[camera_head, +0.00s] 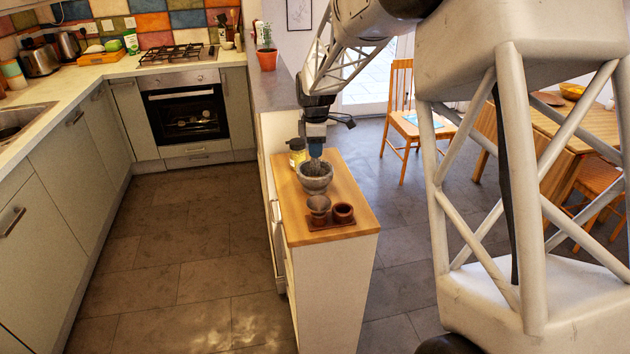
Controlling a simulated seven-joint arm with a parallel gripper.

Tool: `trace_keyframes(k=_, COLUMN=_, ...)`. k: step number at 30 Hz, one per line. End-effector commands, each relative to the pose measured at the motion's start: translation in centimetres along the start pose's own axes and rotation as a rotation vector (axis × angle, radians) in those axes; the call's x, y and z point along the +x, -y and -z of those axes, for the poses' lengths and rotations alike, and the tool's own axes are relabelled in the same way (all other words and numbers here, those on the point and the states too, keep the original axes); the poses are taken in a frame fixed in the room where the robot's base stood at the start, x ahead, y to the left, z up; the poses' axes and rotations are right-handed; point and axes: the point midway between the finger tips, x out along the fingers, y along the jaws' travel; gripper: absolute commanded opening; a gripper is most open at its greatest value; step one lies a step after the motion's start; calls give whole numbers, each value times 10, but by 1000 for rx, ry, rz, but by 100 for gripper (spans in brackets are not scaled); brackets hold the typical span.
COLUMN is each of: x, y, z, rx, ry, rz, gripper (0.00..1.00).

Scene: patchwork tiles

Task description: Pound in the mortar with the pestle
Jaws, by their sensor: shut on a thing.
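The grey stone mortar (315,184) stands upright on the wooden top of a narrow cabinet. My gripper (315,150) is directly above it, pointing down, and is shut on the grey pestle (315,164). The pestle is roughly upright, with its lower end down in the mortar's mouth. Whether its tip touches the bottom of the bowl is hidden by the rim. The fingers are small and dark in this view.
In front of the mortar, a small tray (343,222) holds a greyish cup (318,204) and a dark brown pot (343,211). The wooden top (358,190) is clear on the right.

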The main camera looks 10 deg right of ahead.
Motion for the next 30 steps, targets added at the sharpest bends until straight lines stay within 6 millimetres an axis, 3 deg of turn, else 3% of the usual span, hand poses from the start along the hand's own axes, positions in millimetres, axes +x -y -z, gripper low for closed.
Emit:
trace_keyframes(k=17, x=-2, y=0, z=0, rx=0, ry=0, rz=0, gripper=0)
trace_keyframes(k=30, x=14, y=0, z=0, rx=0, ry=0, rz=1, gripper=0)
